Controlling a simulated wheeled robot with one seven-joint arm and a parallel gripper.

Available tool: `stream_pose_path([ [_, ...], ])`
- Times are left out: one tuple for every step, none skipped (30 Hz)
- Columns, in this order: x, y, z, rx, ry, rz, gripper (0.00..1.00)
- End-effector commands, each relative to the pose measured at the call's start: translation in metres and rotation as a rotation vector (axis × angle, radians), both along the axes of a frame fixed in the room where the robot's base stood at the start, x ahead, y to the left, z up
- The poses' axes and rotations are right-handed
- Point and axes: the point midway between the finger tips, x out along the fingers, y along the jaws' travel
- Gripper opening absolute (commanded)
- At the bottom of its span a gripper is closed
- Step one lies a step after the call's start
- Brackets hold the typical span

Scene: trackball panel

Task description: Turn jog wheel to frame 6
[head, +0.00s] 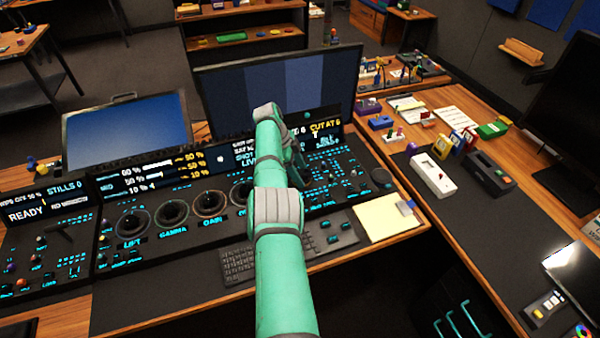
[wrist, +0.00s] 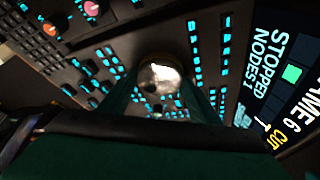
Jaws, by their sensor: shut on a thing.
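In the wrist view, the jog wheel (wrist: 160,72) is a round, dark knob with a bright, shiny top on the black panel. My gripper (wrist: 162,86) has its green fingers on either side of it and is shut on it. The fingertips are dark and partly hidden. The display (wrist: 285,80) at the right of the wrist view reads "STOPPED", "NODES 1" and a partly cut-off "...AME 6", with a green square and "CUT". In the head view the display (head: 325,128) shows "CUT AT 6". There my arm hides the jog wheel and fingers.
Lit cyan buttons (wrist: 195,55) surround the wheel closely. A large monitor (head: 270,88) stands behind the panel. Several dark trackballs (head: 171,212) lie left of my arm. A dark round disc (head: 381,177) and a yellow notepad (head: 388,218) are to the right.

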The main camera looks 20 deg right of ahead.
Motion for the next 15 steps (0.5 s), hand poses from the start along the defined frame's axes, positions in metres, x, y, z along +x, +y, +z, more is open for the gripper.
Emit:
stream_pose_path([
  [-0.0007,0.0010,-0.0011,0.003,0.003,-0.002,0.34],
  [-0.0007,0.0009,-0.0011,0.003,0.002,-0.002,0.34],
  [-0.0007,0.0009,-0.0011,0.003,0.002,-0.003,0.34],
  [-0.0007,0.0009,-0.0011,0.003,0.002,-0.003,0.34],
  [-0.0007,0.0009,-0.0011,0.003,0.002,-0.003,0.34],
  [-0.0007,0.0009,-0.0011,0.003,0.002,-0.003,0.34],
  [-0.0007,0.0009,-0.0011,0.003,0.002,-0.003,0.34],
  [-0.0007,0.0009,-0.0012,0.003,0.002,-0.003,0.34],
  [-0.0006,0.0008,-0.0011,0.003,0.002,-0.003,0.34],
  [-0.0006,0.0008,-0.0012,0.003,0.002,-0.003,0.34],
  [-0.0006,0.0008,-0.0012,0.003,0.002,-0.003,0.34],
  [-0.0006,0.0008,-0.0012,0.003,0.002,-0.003,0.34],
  [-0.0006,0.0008,-0.0012,0.003,0.002,-0.003,0.64],
  [-0.0007,0.0007,-0.0011,0.003,0.002,-0.003,0.71],
  [-0.0006,0.0006,-0.0010,0.003,0.001,-0.003,0.75],
])
